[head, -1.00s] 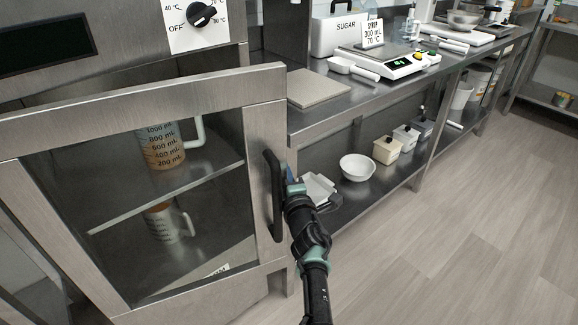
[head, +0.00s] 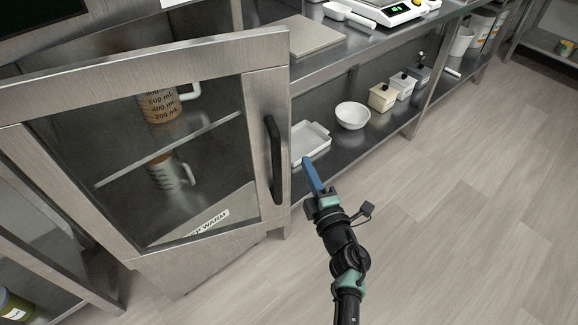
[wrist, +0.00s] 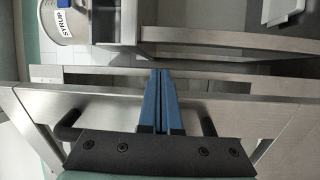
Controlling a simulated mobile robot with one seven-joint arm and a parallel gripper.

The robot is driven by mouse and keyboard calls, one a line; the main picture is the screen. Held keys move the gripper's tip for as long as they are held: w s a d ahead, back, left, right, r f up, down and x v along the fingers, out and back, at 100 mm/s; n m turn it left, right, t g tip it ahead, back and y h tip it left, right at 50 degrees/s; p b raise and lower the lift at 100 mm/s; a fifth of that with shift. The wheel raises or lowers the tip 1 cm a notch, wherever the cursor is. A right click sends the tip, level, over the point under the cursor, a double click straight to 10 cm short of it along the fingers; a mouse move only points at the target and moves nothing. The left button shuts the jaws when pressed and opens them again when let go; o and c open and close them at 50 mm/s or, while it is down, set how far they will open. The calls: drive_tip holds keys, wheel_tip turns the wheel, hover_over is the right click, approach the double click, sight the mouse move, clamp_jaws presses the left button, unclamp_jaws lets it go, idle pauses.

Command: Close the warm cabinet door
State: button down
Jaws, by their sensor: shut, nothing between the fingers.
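The warm cabinet door (head: 266,100) is a steel frame around a glass pane, with a black vertical handle (head: 274,160) on its right side. It stands ajar, swung out from the cabinet. Measuring jugs show through the glass, an upper one (head: 160,105) and a lower one (head: 168,174). My gripper (head: 309,165) is to the right of the handle, apart from it in the head view. Its blue fingers are together and empty. In the wrist view the shut fingers (wrist: 160,75) point over steel framing, and black handle parts show on both sides.
A steel bench stands right of the cabinet; its lower shelf holds a white tray (head: 310,142), a white bowl (head: 352,115) and small lidded containers (head: 383,96). A cutting board (head: 303,37) lies on top. The floor (head: 440,220) at right is clear.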

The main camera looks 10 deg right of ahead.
drive_tip(key=s+a+n+p, duration=0.1)
drive_tip(key=s+a, duration=0.3)
drive_tip(key=s, duration=1.1)
drive_tip(key=b, duration=0.3)
approach(287, 177)
drive_tip(key=shift+g, duration=0.3)
drive_tip(key=w+r, duration=0.1)
drive_tip(key=w, duration=0.1)
drive_tip(key=w+a+r, duration=0.1)
drive_tip(key=w+r, duration=0.2)
drive_tip(key=w, duration=0.1)
drive_tip(key=shift+w+a+r, duration=0.2)
drive_tip(key=shift+w+r, duration=0.15)
drive_tip(key=shift+w, duration=0.05)
